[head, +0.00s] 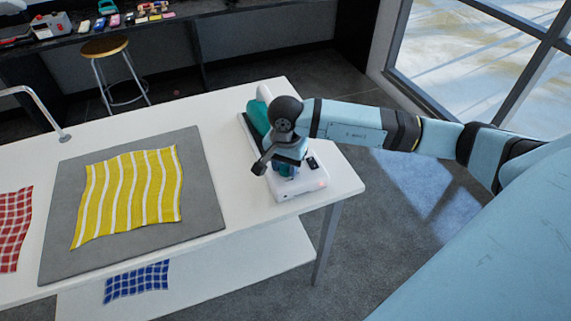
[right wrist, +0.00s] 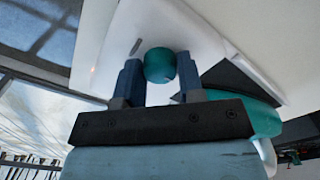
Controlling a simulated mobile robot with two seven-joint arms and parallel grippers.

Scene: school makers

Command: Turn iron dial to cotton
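The iron (head: 258,118) is teal and white and sits on its white station (head: 303,198) at the right end of the table; my right arm partly covers it. In the right wrist view, a round teal dial (right wrist: 160,66) stands on the white station surface (right wrist: 195,42). My right gripper (right wrist: 160,75) has one finger on each side of the dial, with no clear gap. It also shows from above in the head view (head: 287,172). Any dial marking is not readable. The iron's teal body (right wrist: 255,116) lies beside the right finger. My left gripper is not in view.
A grey mat (head: 205,205) with a yellow striped cloth (head: 130,195) lies left of the iron. A red checked cloth (head: 14,230) is at the left edge, a blue one (head: 137,282) on the lower shelf. A stool (head: 104,48) stands behind.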

